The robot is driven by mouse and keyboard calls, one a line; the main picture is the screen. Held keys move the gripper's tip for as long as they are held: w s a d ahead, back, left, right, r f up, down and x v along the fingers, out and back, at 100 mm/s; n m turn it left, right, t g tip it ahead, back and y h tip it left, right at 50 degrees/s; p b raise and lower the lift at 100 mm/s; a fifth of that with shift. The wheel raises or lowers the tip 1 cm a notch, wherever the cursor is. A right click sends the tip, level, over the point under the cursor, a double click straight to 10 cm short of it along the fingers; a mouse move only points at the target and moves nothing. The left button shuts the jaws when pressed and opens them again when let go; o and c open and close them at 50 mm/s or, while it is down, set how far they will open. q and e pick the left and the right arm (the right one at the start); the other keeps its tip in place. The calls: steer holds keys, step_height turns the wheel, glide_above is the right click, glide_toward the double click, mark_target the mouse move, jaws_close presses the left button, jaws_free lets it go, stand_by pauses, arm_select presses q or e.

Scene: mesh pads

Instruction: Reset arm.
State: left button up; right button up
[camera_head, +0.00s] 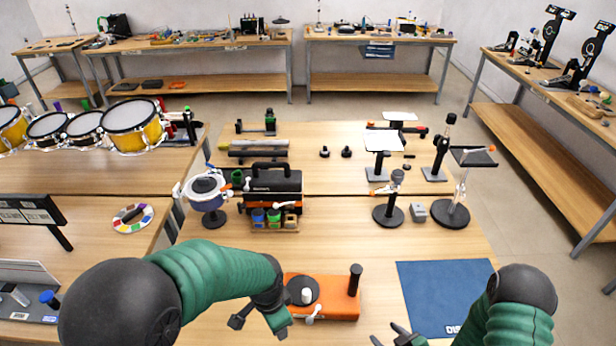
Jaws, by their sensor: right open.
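My left arm comes in from the lower left, and its gripper (260,326) hangs at the left side of an orange device (335,299). Its fingers look apart with nothing seen between them; I cannot tell whether it touches the device. My right gripper (388,340) is at the bottom edge, partly cut off, between the orange device and a blue mat (440,290). Its fingers are apart and no object shows between them. The orange device has a black disc, a white knob and a black upright post.
A black and orange toolbox (273,188), a blue-white pot-like device (207,190) and several black stands (388,214) are farther back on the table. Drums (131,121) stand at the left. Bare tabletop (330,235) lies behind the orange device.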

step_height(320, 180, up, 8)
steer(key=s+d+m+g+h+b, duration=0.1)
steer(key=d+m+g+h+b, duration=0.1)
steer(key=g+h, duration=0.15)
arm_select(q)
steer(key=s+a+n+t+b, duration=0.1)
steer(key=s+a+n+b, duration=0.1)
steer(key=s+a+n, duration=0.7)
steer(key=a+n, duration=0.2)
steer(key=a, duration=0.2)
steer(key=shift+r+t, duration=0.15)
steer(key=shift+t, duration=0.15)
arm_select(e)
steer(key=s+a+r+m+g, duration=0.3)
steer(key=s+a+r+m, duration=0.1)
steer(key=s+r, duration=0.4)
steer(key=s+a, duration=0.1)
steer(key=s, duration=0.1)
steer(key=shift+s+a, duration=0.15)
steer(key=shift+s, duration=0.2)
arm_select(q)
steer(key=shift+d, duration=0.25)
arm_select(e)
steer(key=shift+w+d+g, duration=0.1)
steer(key=shift+d+g, duration=0.1)
steer(key=shift+g, duration=0.05)
